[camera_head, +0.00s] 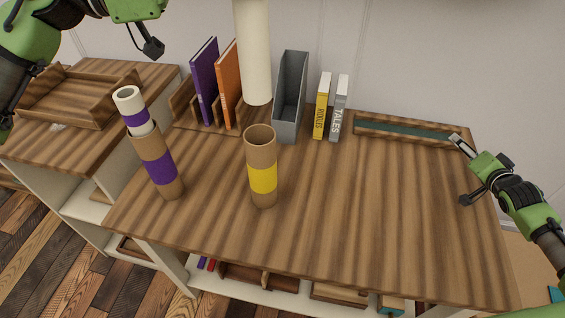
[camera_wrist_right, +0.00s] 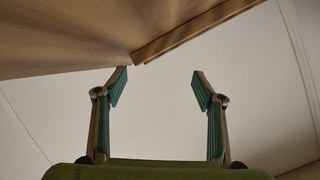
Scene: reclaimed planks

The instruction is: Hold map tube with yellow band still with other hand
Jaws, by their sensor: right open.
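The map tube with the yellow band (camera_head: 262,179) stands upright on the plank table. Its top is open and appears empty, and neither gripper touches it. A cream roll (camera_head: 255,50) is upright above and behind it, cut off by the top edge; I cannot tell what holds it up. My left gripper (camera_head: 150,45) shows only in part at the upper left, with one dark fingertip in view. My right gripper (camera_head: 459,170) is open and empty by the table's right side, well right of the tube. Its parted fingers also show in the right wrist view (camera_wrist_right: 160,88).
A purple-banded tube (camera_head: 158,165) holding a white roll stands at left. Behind are purple and orange books (camera_head: 229,85), a grey file holder (camera_head: 290,95), yellow and grey books (camera_head: 322,106) and a long tray (camera_head: 415,134). The table is clear between the yellow-banded tube and my right gripper.

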